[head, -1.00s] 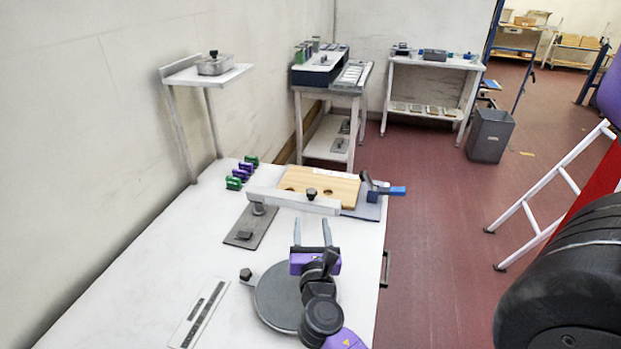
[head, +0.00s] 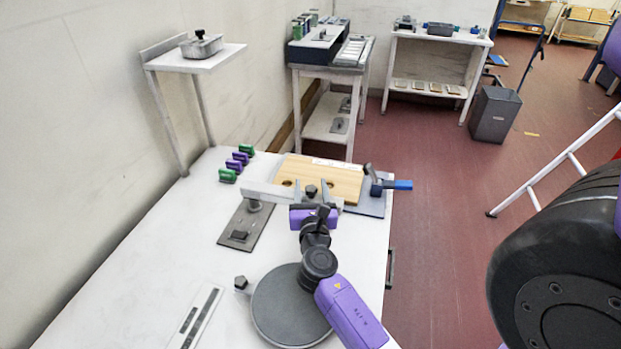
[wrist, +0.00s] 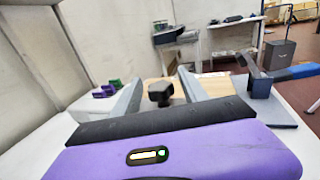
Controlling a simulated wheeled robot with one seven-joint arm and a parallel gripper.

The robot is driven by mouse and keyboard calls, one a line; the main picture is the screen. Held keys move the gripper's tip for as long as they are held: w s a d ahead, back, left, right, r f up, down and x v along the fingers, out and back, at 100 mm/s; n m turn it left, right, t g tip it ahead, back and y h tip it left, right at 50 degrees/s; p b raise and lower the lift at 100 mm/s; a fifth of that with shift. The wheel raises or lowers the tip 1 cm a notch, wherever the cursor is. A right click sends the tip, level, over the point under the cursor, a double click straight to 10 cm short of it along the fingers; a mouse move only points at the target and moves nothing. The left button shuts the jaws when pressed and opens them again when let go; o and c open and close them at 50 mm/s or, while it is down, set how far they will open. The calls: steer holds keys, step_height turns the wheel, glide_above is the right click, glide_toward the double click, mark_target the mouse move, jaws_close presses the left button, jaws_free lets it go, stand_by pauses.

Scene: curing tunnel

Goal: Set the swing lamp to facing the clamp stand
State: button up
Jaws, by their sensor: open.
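The swing lamp appears to be the pale bar (head: 268,193) on a short post over a dark grey base plate (head: 236,238). The bar reaches right, in front of a wooden board, and carries a dark knob (head: 311,191). What looks like the clamp stand (head: 374,186), with a blue handle, stands on a grey plate just right of the bar's end. My gripper (head: 311,184) is open, its fingers on either side of the knob. In the wrist view the knob (wrist: 160,93) shows between the fingers; contact cannot be told.
The wooden board (head: 335,178) lies behind the bar. Several green and purple clips (head: 236,164) stand at the left. A round grey disc (head: 285,305) lies under my arm. A raised shelf (head: 215,60) holds a metal box. The front left of the white table (head: 150,270) is mostly clear.

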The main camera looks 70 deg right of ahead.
steer(key=shift+x, duration=1.4)
jaws_close()
stand_by(0.4)
